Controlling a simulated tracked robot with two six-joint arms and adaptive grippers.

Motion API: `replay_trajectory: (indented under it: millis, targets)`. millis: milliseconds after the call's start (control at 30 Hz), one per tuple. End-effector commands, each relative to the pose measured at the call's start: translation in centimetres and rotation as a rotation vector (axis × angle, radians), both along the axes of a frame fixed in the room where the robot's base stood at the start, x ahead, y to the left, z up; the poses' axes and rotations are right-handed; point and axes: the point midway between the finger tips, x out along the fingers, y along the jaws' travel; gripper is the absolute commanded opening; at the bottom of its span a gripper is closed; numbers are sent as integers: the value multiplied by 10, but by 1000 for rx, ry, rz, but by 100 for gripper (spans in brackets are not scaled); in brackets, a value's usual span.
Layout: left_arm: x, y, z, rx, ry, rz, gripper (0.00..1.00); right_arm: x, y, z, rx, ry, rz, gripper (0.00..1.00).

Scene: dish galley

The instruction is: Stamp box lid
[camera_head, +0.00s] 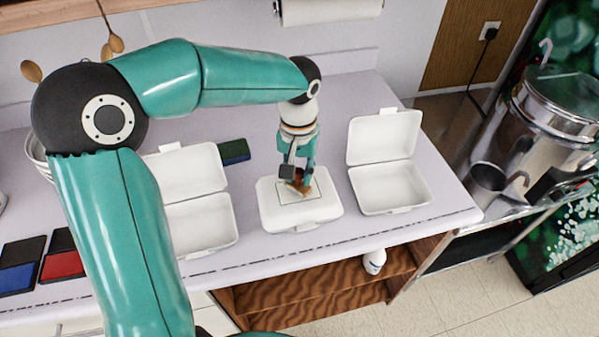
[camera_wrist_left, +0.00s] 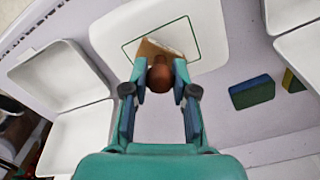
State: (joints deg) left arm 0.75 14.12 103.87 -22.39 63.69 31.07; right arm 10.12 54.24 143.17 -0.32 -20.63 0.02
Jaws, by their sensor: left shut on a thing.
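A closed white box (camera_head: 274,213) stands on the counter between two open boxes. Its lid carries a thin outlined rectangle, which shows green on the lid (camera_wrist_left: 216,62) in the wrist view. My left gripper (camera_head: 297,178) points down over the lid and is shut on a wooden stamp (camera_wrist_left: 160,74) with a round brown handle. The stamp's base overlaps the outlined area in both views. I cannot tell whether it touches the lid, since the underside is hidden. My right gripper is not in view.
Open white boxes stand to the left (camera_head: 206,222) and right (camera_head: 390,187). A dark blue and green pad (camera_head: 234,151) lies behind. Red (camera_head: 63,264) and blue (camera_head: 18,278) pads lie at the left. A metal pot (camera_head: 556,105) stands at the right.

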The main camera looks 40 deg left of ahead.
Motion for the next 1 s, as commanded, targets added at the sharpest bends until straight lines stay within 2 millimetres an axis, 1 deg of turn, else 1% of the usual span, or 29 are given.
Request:
replay_trajectory:
  millis: [33,533,667,1000]
  targets:
    - [0,0,9,-1,-1,0,4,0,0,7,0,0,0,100]
    - [1,0,48,0,-3,-1,4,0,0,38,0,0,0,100]
    - [0,0,52,0,-2,-1,4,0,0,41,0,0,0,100]
    - [1,0,51,0,-2,0,4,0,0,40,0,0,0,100]
